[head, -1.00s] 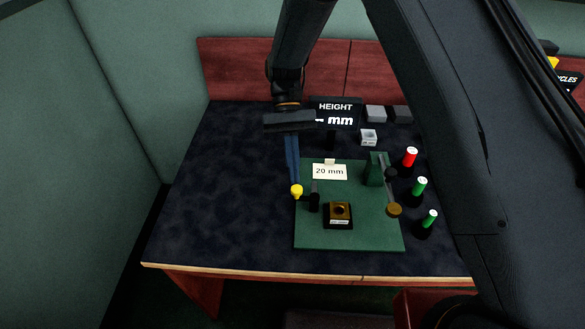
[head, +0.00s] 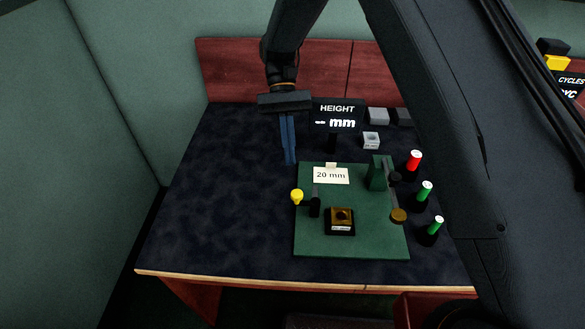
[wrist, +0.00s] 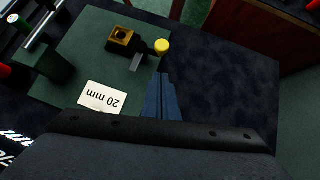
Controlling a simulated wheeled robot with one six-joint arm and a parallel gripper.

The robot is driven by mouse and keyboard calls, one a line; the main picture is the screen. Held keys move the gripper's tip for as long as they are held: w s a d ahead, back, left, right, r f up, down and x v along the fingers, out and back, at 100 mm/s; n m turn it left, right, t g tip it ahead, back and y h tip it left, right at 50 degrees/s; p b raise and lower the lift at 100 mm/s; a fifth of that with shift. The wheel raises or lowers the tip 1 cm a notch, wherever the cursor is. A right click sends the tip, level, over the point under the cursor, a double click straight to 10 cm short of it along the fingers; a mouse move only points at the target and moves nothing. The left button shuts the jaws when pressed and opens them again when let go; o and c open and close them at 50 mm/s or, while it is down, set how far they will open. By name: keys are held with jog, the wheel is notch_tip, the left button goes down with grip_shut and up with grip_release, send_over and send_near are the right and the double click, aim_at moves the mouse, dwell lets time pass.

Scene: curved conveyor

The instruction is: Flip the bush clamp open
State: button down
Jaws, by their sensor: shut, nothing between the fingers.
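The bush clamp (head: 314,207) is a small black post on the green plate, with a grey upright piece and a yellow knob (head: 297,196) sticking out to its left. In the wrist view the yellow knob (wrist: 162,46) lies just beyond my fingertips. The brass bush (head: 341,216) sits in a black block right of the clamp, and its top is uncovered. The knob side points away from the bush. My gripper (head: 290,163) has its blue fingers together and empty, behind the knob and apart from it. Its fingertips (wrist: 161,76) also show in the wrist view.
A green stand (head: 378,172) with a lever is at the right, beside red and green buttons (head: 425,191). A height display (head: 337,115) stands behind. The dark table left of the plate is clear.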

jog(key=d+b+v, duration=0.1)
jog(key=v, duration=0.6)
jog(key=shift+w+r+b, duration=0.25)
jog(key=shift+r+b, duration=0.05)
jog(key=shift+b, duration=0.1)
jog(key=shift+s+a, duration=0.1)
jog(key=shift+a, duration=0.15)
